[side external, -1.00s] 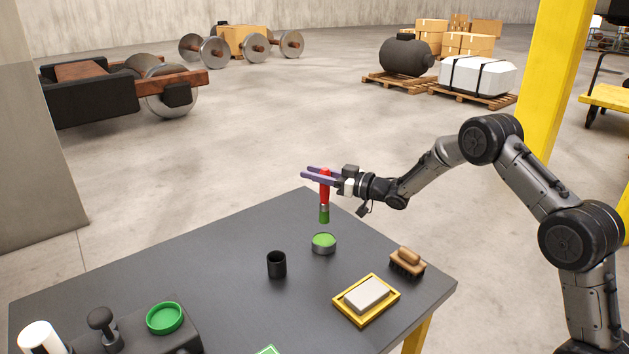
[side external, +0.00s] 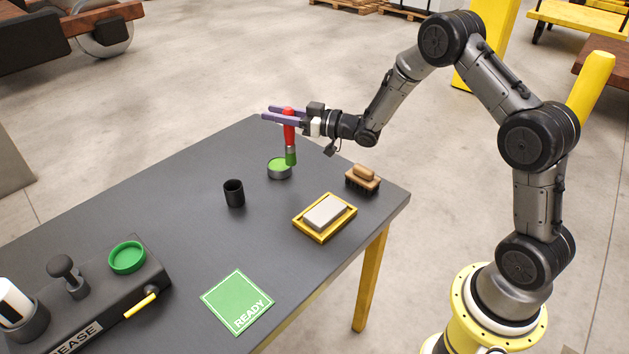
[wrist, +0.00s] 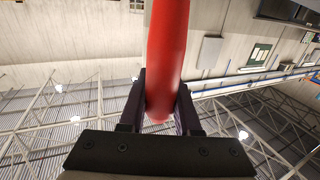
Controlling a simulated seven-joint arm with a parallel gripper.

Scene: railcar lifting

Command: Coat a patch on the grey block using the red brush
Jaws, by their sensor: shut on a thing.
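My gripper (side external: 266,114) is shut on the red handle of the brush (side external: 289,128), and its purple fingers point left. The brush hangs upright with its green-coated bristles down. The bristle end overlaps the right side of the tin of green coating (side external: 278,166) in the side view; I cannot tell whether they touch. The grey block (side external: 325,212) lies in a yellow-rimmed tray (side external: 308,232), right of and nearer than the tin. Its visible top is plain pale grey. In the wrist view, the red handle (wrist: 167,45) stands between the fingers.
A wooden scrubbing brush (side external: 363,178) lies behind the tray. A black cup (side external: 234,194) stands left of it. A green READY mat (side external: 237,300) lies in front. A dark grease unit (side external: 120,290) with a green dish (side external: 127,257) is at left.

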